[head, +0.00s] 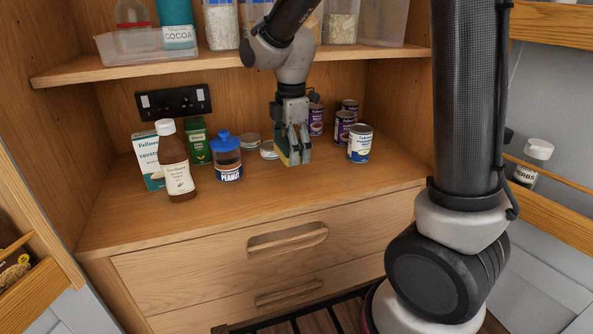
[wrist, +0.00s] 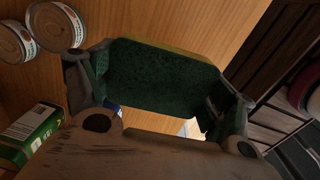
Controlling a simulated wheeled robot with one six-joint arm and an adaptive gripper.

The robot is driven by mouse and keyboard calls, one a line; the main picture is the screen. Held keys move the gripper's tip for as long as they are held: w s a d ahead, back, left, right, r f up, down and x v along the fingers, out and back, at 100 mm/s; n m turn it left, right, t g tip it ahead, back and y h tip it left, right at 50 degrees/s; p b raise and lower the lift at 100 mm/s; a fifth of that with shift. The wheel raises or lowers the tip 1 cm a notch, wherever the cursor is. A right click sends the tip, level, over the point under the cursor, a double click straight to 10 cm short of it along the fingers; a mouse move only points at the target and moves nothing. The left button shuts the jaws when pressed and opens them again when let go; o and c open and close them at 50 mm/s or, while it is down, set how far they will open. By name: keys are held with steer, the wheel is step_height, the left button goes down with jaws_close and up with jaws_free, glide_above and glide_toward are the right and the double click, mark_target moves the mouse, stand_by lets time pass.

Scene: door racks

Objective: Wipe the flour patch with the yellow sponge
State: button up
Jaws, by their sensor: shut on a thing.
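My gripper (head: 292,150) is over the wooden counter, between the cans and the peanut jar, pointing down. It is shut on the sponge, whose yellow edge (head: 281,151) shows beside the fingers in the head view. In the wrist view the sponge (wrist: 160,78) fills the space between the two fingers, its dark green scouring face toward the camera and a thin yellow strip along its upper edge. The sponge is close to the counter; I cannot tell if it touches. No flour patch can be made out in either view.
Left of the gripper stand a brown bottle (head: 175,165), a blue-lidded peanut jar (head: 227,158), a couscous box (head: 148,158) and a green box (head: 197,143). Cans, including a white-and-blue one (head: 360,144), stand to the right. The shelf (head: 220,67) is overhead. The counter front (head: 250,205) is clear.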

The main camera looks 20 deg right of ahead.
steer(key=shift+s+d+f+g, duration=0.1)
steer(key=shift+s+f+g, duration=0.2)
steer(key=shift+s+f, duration=0.4)
steer(key=shift+r, duration=0.75)
steer(key=shift+w+r, duration=0.3)
steer(key=shift+r, duration=0.4)
steer(key=shift+r, duration=0.1)
